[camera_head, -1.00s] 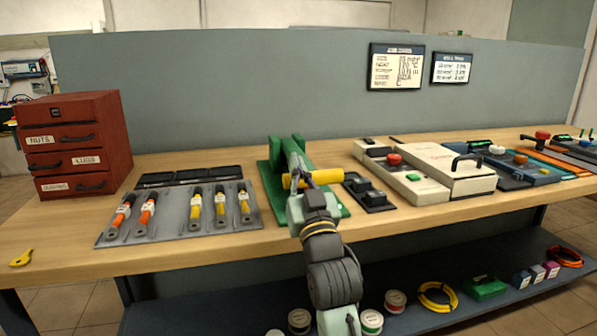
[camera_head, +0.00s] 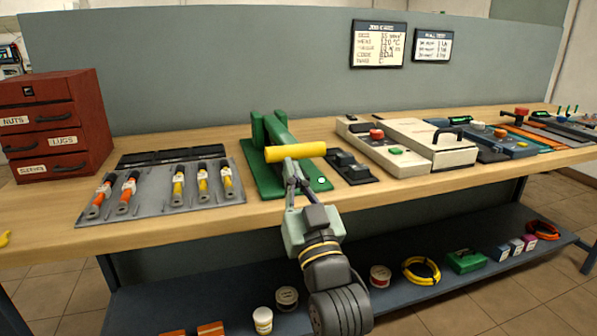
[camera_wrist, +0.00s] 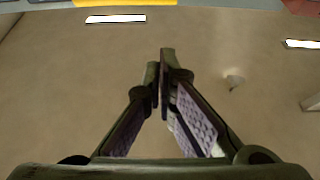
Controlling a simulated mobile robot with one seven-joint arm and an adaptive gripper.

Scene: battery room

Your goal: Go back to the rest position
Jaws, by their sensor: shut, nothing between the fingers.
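My gripper (camera_head: 291,172) is in the middle of the head view, at the front of the workbench (camera_head: 150,228). Its fingertips overlap the yellow handle (camera_head: 305,152) of the green bench tool in the picture. I cannot tell from this view how far apart they are. In the wrist view my gripper's fingers (camera_wrist: 163,75) meet at the tips with nothing between them. Behind them is a plain brownish surface, with a yellow thing (camera_wrist: 125,2) at the top edge.
A grey tray (camera_head: 150,212) with several orange and yellow tools lies left of the green tool (camera_head: 255,182). A red drawer cabinet (camera_head: 60,125) stands at the left. Beige devices (camera_head: 405,148) stand right. A lower shelf (camera_head: 225,292) holds spools and cable coils.

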